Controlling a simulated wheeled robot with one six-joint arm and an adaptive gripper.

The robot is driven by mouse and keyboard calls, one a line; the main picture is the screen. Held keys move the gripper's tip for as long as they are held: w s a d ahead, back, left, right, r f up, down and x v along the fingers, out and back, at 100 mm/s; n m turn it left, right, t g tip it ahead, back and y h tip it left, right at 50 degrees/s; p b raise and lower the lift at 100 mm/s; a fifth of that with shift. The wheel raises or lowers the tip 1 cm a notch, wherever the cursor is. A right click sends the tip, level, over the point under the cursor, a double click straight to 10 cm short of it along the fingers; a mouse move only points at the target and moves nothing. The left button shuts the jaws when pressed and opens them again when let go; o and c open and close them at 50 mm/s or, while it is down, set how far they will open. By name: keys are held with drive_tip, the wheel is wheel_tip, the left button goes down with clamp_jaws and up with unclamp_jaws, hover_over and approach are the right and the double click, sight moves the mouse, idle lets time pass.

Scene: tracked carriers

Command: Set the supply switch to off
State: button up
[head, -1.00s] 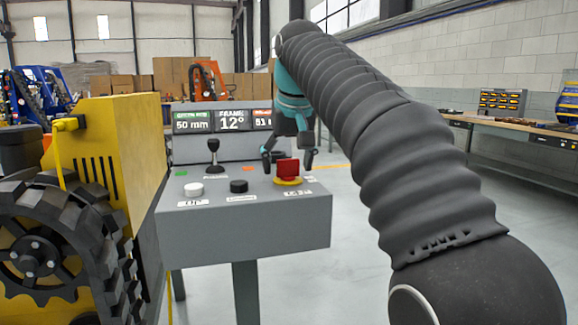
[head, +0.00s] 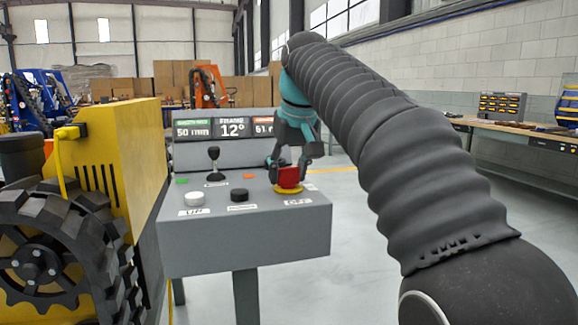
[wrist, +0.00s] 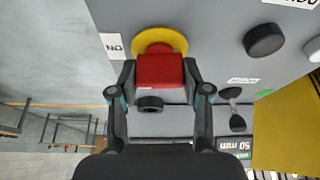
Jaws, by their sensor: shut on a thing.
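The supply switch is a red block-shaped handle (head: 289,178) on a yellow round base (head: 288,189), at the right of the grey console top. My gripper (head: 290,165) reaches down to it from above and behind. In the wrist view the red handle (wrist: 160,71) sits between my two fingertips (wrist: 160,78), which are shut on its sides. The yellow base (wrist: 160,38) shows beyond it, with a white label (wrist: 113,45) beside it that seems to read "ON" upside down. The handle's far side is partly hidden.
The grey console (head: 245,240) also carries a white button (head: 194,198), a black button (head: 239,195) and a black joystick (head: 214,155). Display screens (head: 233,127) stand behind. A yellow tracked machine (head: 110,160) is close on the left. Open floor lies to the right.

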drive_tip(key=n+p, duration=0.2)
drive_tip(key=n+y+p, duration=0.1)
drive_tip(key=shift+d+r+g, duration=0.1)
drive_tip(key=shift+r+g, duration=0.15)
drive_tip(key=shift+g, duration=0.05)
drive_tip(key=n+y+p, duration=0.1)
drive_tip(key=n, duration=0.3)
drive_tip(key=shift+f+g+p, duration=0.15)
drive_tip(key=shift+g+p, duration=0.2)
drive_tip(key=shift+g, duration=0.05)
drive_tip(key=n+g, duration=0.1)
drive_tip(key=n, duration=0.1)
drive_tip(key=n+g+y, duration=0.1)
drive_tip(key=n, duration=0.2)
drive_tip(key=shift+w, duration=0.1)
drive_tip(key=n+g, duration=0.1)
drive_tip(key=n, duration=0.3)
drive_tip(key=shift+g, duration=0.3)
drive_tip(key=shift+n, duration=0.4)
drive_tip(key=o, duration=1.2)
drive_tip(key=shift+c, duration=0.2)
